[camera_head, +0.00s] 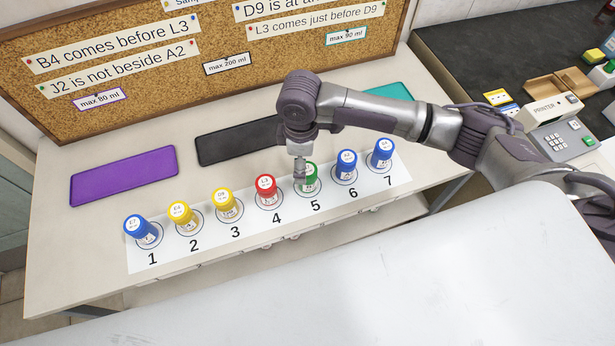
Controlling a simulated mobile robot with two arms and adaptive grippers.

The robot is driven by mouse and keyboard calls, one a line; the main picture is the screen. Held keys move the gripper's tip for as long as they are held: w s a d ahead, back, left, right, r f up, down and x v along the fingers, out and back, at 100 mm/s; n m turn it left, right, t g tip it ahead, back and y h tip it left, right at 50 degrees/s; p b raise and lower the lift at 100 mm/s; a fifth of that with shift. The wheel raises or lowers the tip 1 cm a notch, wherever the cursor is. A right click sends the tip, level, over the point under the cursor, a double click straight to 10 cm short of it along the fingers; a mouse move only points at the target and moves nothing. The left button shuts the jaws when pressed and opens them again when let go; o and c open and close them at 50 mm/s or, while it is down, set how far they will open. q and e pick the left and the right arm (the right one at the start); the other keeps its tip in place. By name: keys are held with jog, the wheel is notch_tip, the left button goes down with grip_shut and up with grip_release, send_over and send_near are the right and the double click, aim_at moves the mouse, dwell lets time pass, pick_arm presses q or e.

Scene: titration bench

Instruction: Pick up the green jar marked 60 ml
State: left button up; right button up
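The green jar (311,178) stands upright at number 5 on the white numbered strip. Its lid is partly hidden by my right gripper, and any volume mark on it is too small to read. My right gripper (299,178) points down at the left side of the green jar's lid, between it and the red jar (266,189) at 4. Its fingers are small and seen edge-on, so I cannot tell whether they are open or touch the jar. My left gripper is not in view.
A blue jar (141,230) stands at 1, yellow jars (182,215) at 2 and 3, blue jars (346,164) at 6 and 7. Behind them lie a purple mat (125,175) and a black mat (235,142). A corkboard (215,60) stands at the back.

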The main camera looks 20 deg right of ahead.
aim_at(307, 169)
jog(key=shift+f, duration=0.95)
jog(key=shift+d+f+p, duration=0.2)
jog(key=shift+f+p, duration=0.2)
jog(key=shift+f, duration=0.2)
jog(key=f, duration=0.1)
jog(key=f+p, duration=0.1)
jog(key=f, duration=0.1)
jog(key=shift+d+f, duration=0.25)
jog(key=shift+d, duration=0.1)
jog(key=shift+f, duration=0.4)
jog(key=shift+c, duration=0.2)
jog(key=c, duration=1.2)
jog(key=shift+r, duration=0.1)
jog(key=shift+c, duration=0.2)
